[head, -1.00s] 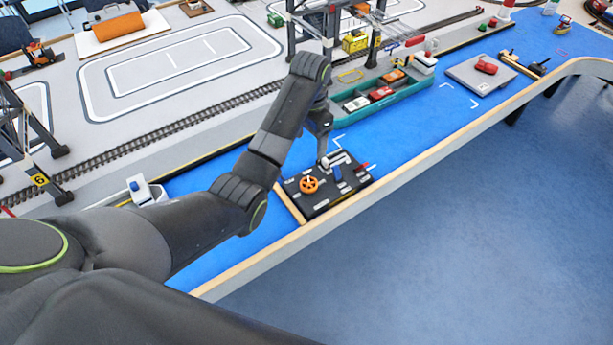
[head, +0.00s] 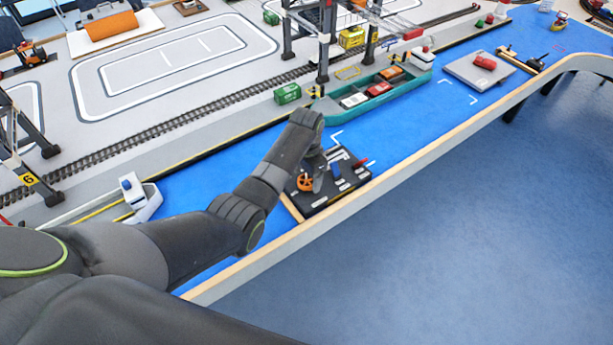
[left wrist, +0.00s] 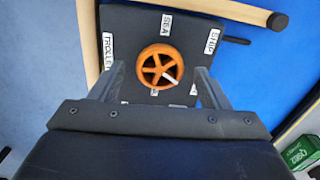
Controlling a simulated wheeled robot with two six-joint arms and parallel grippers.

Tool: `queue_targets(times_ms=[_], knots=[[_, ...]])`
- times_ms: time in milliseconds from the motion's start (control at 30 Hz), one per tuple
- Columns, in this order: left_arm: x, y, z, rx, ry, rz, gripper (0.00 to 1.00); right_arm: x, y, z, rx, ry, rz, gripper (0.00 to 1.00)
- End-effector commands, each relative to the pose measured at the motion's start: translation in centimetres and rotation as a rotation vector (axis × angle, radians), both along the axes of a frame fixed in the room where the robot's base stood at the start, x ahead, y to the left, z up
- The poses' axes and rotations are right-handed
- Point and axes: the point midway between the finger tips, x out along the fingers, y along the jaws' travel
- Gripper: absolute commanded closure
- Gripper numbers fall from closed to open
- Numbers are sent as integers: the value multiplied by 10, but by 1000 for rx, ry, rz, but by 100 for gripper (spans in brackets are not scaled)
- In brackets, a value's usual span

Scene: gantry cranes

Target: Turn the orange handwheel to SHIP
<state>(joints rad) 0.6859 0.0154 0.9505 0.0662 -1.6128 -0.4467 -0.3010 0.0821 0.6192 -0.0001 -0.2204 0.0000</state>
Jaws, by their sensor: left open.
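The orange handwheel (head: 304,184) sits on a black control panel (head: 325,200) at the front edge of the blue table. In the left wrist view the handwheel (left wrist: 143,67) has a white mark on its lower right. Labels around it read TROLLEY (left wrist: 108,50) at left, SEA (left wrist: 167,25) at top and SHIP (left wrist: 211,41) at right. The white mark points below the SHIP label. My left gripper (head: 317,184) is open, with one finger on each side of the wheel in the left wrist view (left wrist: 161,70). Whether they touch it I cannot tell. My right gripper is not in view.
A blue lever (head: 336,170) and a red lever (head: 364,162) stand on the panel close to the wheel. A wooden rail (head: 292,208) borders the panel. A green ship (head: 400,92) with toy cars lies behind it. A green container (head: 288,93) stands on the quay.

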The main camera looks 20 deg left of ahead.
Motion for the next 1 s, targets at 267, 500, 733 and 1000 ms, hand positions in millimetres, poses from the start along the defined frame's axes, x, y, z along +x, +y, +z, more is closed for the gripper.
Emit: queue_targets(times_ms=[267,500,733,1000], knots=[[0,0,-10,0,0,0,30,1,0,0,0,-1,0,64],[0,0,-10,0,0,0,38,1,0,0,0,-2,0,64],[0,0,-10,0,0,0,68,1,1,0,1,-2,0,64],[0,0,-9,-1,1,15,75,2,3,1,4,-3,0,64]])
